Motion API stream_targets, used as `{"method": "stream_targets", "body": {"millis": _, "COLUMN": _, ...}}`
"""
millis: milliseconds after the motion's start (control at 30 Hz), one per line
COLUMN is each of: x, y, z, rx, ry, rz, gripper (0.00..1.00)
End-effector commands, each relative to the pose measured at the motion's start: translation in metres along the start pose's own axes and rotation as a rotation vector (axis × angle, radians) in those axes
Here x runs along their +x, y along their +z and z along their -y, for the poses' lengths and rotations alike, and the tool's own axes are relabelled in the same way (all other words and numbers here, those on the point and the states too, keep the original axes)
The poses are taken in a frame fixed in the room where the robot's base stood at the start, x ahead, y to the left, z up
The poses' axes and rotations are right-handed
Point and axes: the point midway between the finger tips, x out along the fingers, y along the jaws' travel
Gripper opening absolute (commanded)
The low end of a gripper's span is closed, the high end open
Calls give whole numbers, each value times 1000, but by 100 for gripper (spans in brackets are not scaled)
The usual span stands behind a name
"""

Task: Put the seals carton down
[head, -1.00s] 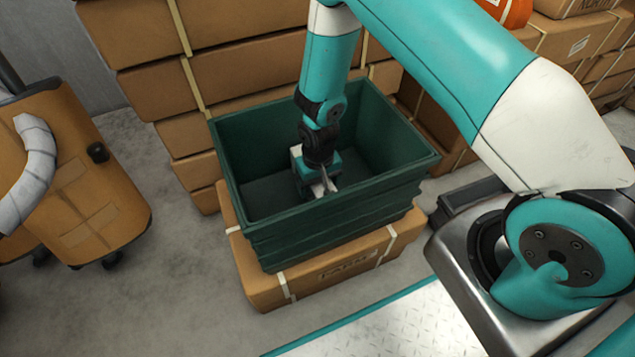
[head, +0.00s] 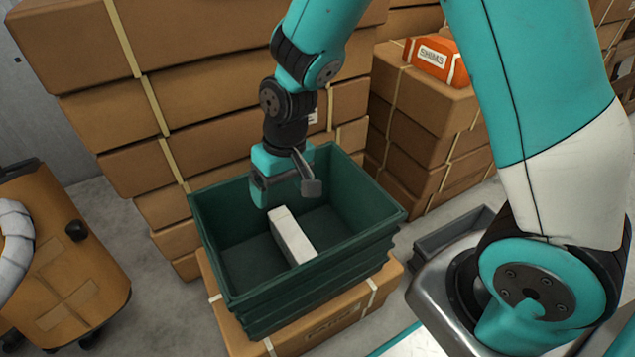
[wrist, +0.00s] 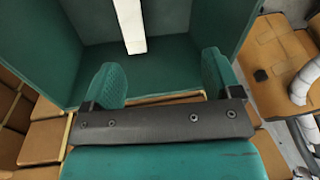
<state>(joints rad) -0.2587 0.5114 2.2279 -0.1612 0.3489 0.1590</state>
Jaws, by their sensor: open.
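A long white carton, which I take to be the seals carton (head: 291,236), lies on the floor of the green crate (head: 231,298). No label on it can be read. My gripper (head: 284,196) is open and empty, above the crate and apart from the carton. In the wrist view the white carton (wrist: 131,25) shows at the top, beyond the open fingers of my gripper (wrist: 163,85), inside the green crate (wrist: 38,45).
The crate stands on a brown strapped carton (head: 350,312). Stacked brown cartons (head: 215,70) rise close behind it. An orange SHIMS pack (head: 436,60) lies on another stack at right. An orange wheeled machine (head: 62,265) stands at left, with grey floor between.

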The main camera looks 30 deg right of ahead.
Motion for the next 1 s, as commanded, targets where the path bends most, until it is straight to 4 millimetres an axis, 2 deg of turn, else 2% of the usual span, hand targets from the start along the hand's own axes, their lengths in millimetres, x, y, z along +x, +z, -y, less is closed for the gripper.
{"method": "stream_targets", "body": {"millis": 33, "x": -31, "y": 11, "z": 12, "rx": -41, "ry": -31, "rz": -19, "gripper": 84}}
{"method": "stream_targets", "body": {"millis": 200, "x": -110, "y": 68, "z": 43, "rx": -204, "ry": -123, "rz": -41, "gripper": 84}}
{"method": "stream_targets", "body": {"millis": 300, "x": -140, "y": 104, "z": 55, "rx": -300, "ry": -158, "rz": -53, "gripper": 84}}
{"method": "stream_targets", "body": {"millis": 400, "x": -159, "y": 135, "z": 62, "rx": -377, "ry": -179, "rz": -62, "gripper": 84}}
{"method": "stream_targets", "body": {"millis": 500, "x": -168, "y": 154, "z": 66, "rx": -428, "ry": -190, "rz": -68, "gripper": 84}}
{"method": "stream_targets", "body": {"millis": 600, "x": -172, "y": 163, "z": 69, "rx": -453, "ry": -195, "rz": -70, "gripper": 84}}
{"method": "stream_targets", "body": {"millis": 1000, "x": -172, "y": 164, "z": 69, "rx": -457, "ry": -195, "rz": -70, "gripper": 84}}
